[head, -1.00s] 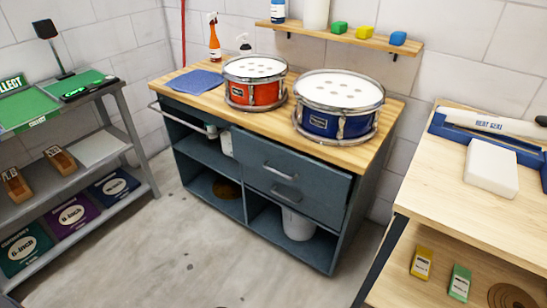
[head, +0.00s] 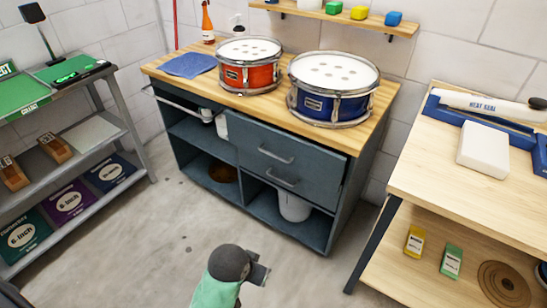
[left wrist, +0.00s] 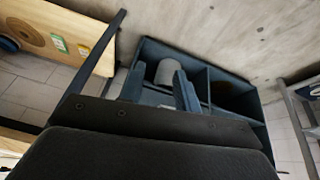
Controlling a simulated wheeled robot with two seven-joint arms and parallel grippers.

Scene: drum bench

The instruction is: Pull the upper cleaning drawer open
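The blue-grey drum bench has two stacked drawers on its right half. The upper drawer (head: 310,162) has a silver bar handle (head: 275,156), and the lower drawer has its own handle (head: 283,180) below. Neither drawer is visibly pulled out; a small gap would be hard to tell. My left gripper (head: 262,273) is low in front of the bench, above the floor, well short of the handles. In the left wrist view its two fingers (left wrist: 159,90) are apart, with nothing between them. My right gripper is in neither view.
A red drum (head: 249,75) and a blue drum (head: 325,105) stand on the bench top beside a blue cloth (head: 187,65). A white bucket (head: 294,208) sits in the cubby under the drawers. A shelf rack stands left, a wooden table (head: 420,180) right. Floor between is clear.

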